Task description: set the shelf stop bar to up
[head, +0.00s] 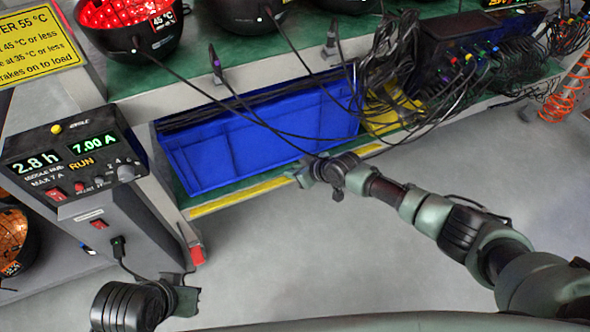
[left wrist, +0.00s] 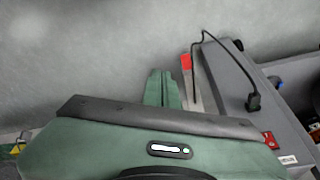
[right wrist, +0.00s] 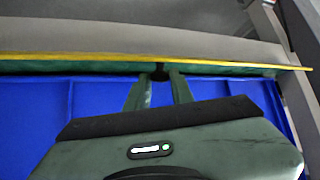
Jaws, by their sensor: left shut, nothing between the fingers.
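A yellow bar (head: 240,195), which looks like the shelf stop bar, runs low along the front of the lower shelf, beneath the blue bin's front. In the right wrist view the yellow bar (right wrist: 110,55) crosses the whole picture. My right gripper (head: 304,177) is at this shelf edge. Its fingers (right wrist: 161,75) are apart, with a small dark part between their tips; I cannot tell whether they press on it. My left gripper (head: 192,290) is low at the front left, away from the bar. In the left wrist view its fingers (left wrist: 161,80) are shut and empty.
The blue bin (head: 260,140) sits on the lower shelf, with loose black cables (head: 395,75) hanging over it. A grey control unit (head: 75,165) with lit displays stands at left, its cable near my left gripper. The grey floor (head: 370,265) in front is clear.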

